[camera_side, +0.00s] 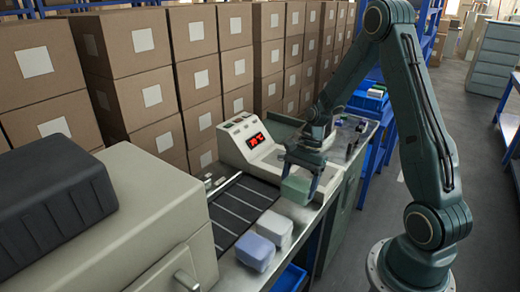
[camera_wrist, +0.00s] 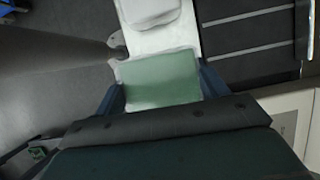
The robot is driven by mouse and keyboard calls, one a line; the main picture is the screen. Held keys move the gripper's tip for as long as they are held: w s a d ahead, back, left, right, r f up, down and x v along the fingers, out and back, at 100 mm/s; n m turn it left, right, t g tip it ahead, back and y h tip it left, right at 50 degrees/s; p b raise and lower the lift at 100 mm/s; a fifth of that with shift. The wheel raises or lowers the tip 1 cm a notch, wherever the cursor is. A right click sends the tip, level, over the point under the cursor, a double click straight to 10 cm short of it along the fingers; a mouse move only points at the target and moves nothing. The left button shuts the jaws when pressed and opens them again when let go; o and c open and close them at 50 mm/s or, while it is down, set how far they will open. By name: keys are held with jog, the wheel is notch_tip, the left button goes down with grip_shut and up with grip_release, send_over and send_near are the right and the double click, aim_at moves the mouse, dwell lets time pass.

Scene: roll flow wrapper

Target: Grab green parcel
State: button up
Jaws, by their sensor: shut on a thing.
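In the wrist view the green parcel (camera_wrist: 160,78) fills the space between the two dark blue fingers of my gripper (camera_wrist: 162,88). I cannot tell whether the parcel touches the worktop or is slightly raised.
A white parcel (camera_side: 274,229) and a blue-lavender parcel (camera_side: 255,251) sit in a row nearer the camera. A dark slatted conveyor (camera_side: 236,212) lies left of them. A control box (camera_side: 250,147) with a red display stands behind. Stacked cartons (camera_side: 150,60) line the back.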

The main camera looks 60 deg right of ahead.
aim_at(298, 183)
notch_tip(298, 183, up, 14)
dwell(0.4)
jog(key=shift+f, duration=0.15)
dwell(0.3)
